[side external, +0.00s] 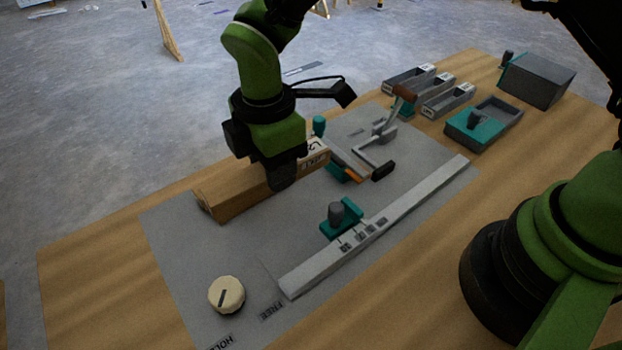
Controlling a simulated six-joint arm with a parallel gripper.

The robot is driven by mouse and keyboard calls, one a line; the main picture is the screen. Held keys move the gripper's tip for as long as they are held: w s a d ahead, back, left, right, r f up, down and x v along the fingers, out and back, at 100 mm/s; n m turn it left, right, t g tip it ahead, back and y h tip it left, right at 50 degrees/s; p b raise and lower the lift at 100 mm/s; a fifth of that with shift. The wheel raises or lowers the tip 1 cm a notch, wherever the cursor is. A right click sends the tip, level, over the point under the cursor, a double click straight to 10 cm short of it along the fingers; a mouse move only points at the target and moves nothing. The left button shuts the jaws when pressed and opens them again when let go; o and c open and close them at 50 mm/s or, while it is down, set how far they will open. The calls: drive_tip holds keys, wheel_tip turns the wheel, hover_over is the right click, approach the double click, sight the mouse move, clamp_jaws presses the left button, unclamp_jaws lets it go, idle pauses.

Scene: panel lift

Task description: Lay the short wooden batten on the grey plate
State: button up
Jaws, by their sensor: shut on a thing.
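A wooden batten (235,194) with a pale label near its right end lies slantwise at the back left of the grey plate (195,262). My gripper (283,182) is shut on the batten around its middle, from above. The gripper hides part of the batten. I cannot tell whether the batten's underside touches the plate or hangs slightly above it. The batten's right end is close to a teal and metal clamp (345,172).
A long pale bar (420,198) runs along the plate's front edge, with a teal block (342,218) beside it. A cream knob (227,294) sits at the near left. A lever with a brown handle (405,93), grey trays (448,100) and a grey box (540,80) stand at the back right.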

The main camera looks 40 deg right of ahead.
drive_tip(key=shift+r, duration=0.25)
drive_tip(key=shift+d, duration=0.35)
drive_tip(key=d, duration=0.9)
drive_tip(key=shift+w, duration=0.45)
drive_tip(key=d, duration=0.2)
drive_tip(key=s+d, duration=0.1)
drive_tip(key=d, duration=0.2)
drive_tip(key=s+d, duration=0.1)
drive_tip(key=d, duration=0.2)
drive_tip(key=shift+d+r, duration=0.2)
drive_tip(key=shift+d, duration=0.05)
hover_over(416, 171)
drive_tip(key=shift+w+a+r+n, duration=0.15)
drive_tip(key=shift+w+a+n, duration=0.05)
drive_tip(key=shift+w+n, duration=0.1)
drive_tip(key=f, duration=0.5)
drive_tip(key=shift+s+d, duration=0.2)
drive_tip(key=shift+s, duration=0.15)
drive_tip(key=shift+f, duration=2.55)
